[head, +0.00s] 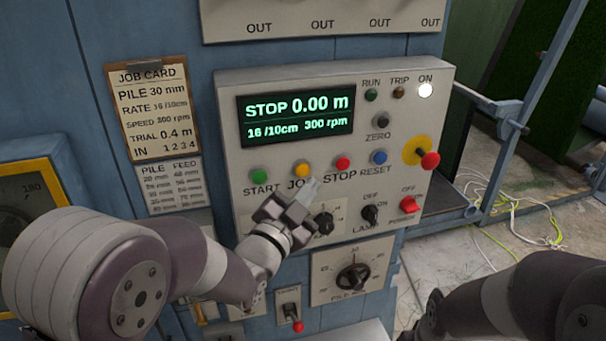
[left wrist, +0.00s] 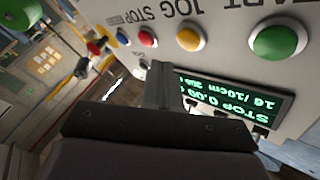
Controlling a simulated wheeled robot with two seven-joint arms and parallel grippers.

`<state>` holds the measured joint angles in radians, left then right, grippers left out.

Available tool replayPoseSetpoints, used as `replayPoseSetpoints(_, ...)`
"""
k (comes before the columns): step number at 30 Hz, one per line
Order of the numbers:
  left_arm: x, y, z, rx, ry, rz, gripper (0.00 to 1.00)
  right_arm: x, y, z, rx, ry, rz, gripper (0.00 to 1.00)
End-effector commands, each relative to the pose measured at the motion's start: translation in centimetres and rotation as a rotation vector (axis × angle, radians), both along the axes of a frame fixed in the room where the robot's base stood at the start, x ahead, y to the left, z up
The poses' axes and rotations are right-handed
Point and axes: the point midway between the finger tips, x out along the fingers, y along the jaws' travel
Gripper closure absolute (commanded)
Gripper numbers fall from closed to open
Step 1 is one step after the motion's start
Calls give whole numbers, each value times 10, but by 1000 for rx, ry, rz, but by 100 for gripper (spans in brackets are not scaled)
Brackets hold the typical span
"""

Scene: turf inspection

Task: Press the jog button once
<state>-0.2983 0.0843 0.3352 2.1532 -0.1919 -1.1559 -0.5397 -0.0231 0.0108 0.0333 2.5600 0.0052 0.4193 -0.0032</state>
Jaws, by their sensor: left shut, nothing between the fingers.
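The jog button (head: 303,169) is the yellow one on the grey control panel (head: 235,120), between the green start button (head: 260,176) and the red stop button (head: 342,164). In the left wrist view the jog button (left wrist: 190,36) shows whole near the top. My left gripper (head: 312,184) is shut and empty, its tip just below and right of the jog button in the head view, over the label's edge. In the left wrist view the closed fingertips (left wrist: 160,70) appear apart from the button. My right gripper is not seen; only part of my right arm shows.
The display (head: 297,115) reads STOP 0.00 m. A blue reset button (head: 379,157), a red button on a yellow disc (head: 430,160) and dark knobs (head: 323,222) surround the buttons. A job card (head: 150,108) hangs left. Cables (head: 510,215) lie on the floor at right.

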Motion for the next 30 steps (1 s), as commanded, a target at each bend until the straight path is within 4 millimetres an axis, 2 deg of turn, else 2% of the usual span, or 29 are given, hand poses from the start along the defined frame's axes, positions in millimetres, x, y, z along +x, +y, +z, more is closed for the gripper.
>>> replayPoseSetpoints(6,-21,-7,-1,-1,0,-2,100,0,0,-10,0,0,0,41)
replayPoseSetpoints(10,-27,-9,-1,0,0,-1,100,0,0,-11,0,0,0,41)
replayPoseSetpoints(28,-28,-9,0,-5,4,-1,100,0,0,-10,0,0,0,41)
replayPoseSetpoints(30,-26,-8,-13,-15,76,-1,100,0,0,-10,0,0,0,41)
